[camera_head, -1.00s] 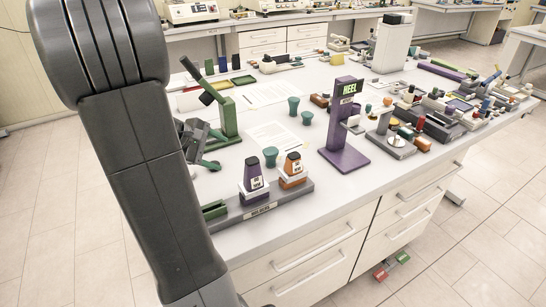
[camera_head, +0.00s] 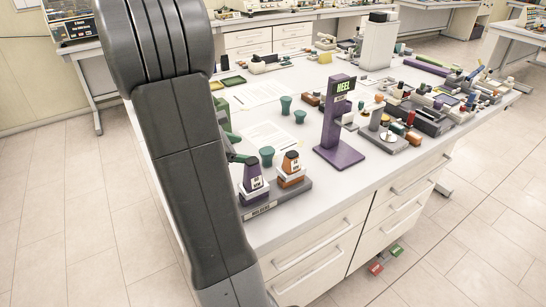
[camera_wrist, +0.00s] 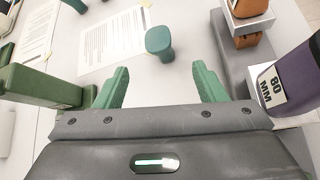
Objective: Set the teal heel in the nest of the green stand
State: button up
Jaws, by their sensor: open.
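Three teal heels stand on the white bench. The nearest teal heel (camera_head: 267,155) is beside the holder row, and the other two (camera_head: 286,103) (camera_head: 300,116) are farther back. In the wrist view the nearest teal heel (camera_wrist: 159,41) is upright, ahead of and between my fingers, not touching them. My gripper (camera_wrist: 160,88) is open and empty, with green fingers spread wide. In the head view my arm hides most of it. The green stand (camera_head: 221,110) is mostly hidden behind my arm. Its green body (camera_wrist: 40,96) shows at the left in the wrist view; its nest cannot be made out.
A grey holder (camera_head: 262,208) carries a purple heel (camera_head: 252,176) and an orange heel (camera_head: 291,165), close on the right in the wrist view. A purple HEEL stand (camera_head: 336,125) is farther right. Papers (camera_head: 268,138) lie flat. Trays and small parts crowd the bench's right side.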

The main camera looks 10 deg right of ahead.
aim_at(265, 151)
jog(key=x, duration=0.6)
jog(key=shift+w+d+f, duration=0.1)
jog(key=shift+d+f, duration=0.05)
jog(key=shift+r+p+x, duration=0.2)
jog(key=shift+p+x, duration=0.2)
jog(key=shift+x, duration=2.35)
jog(key=shift+w+d, duration=0.1)
jog(key=c, duration=1.1)
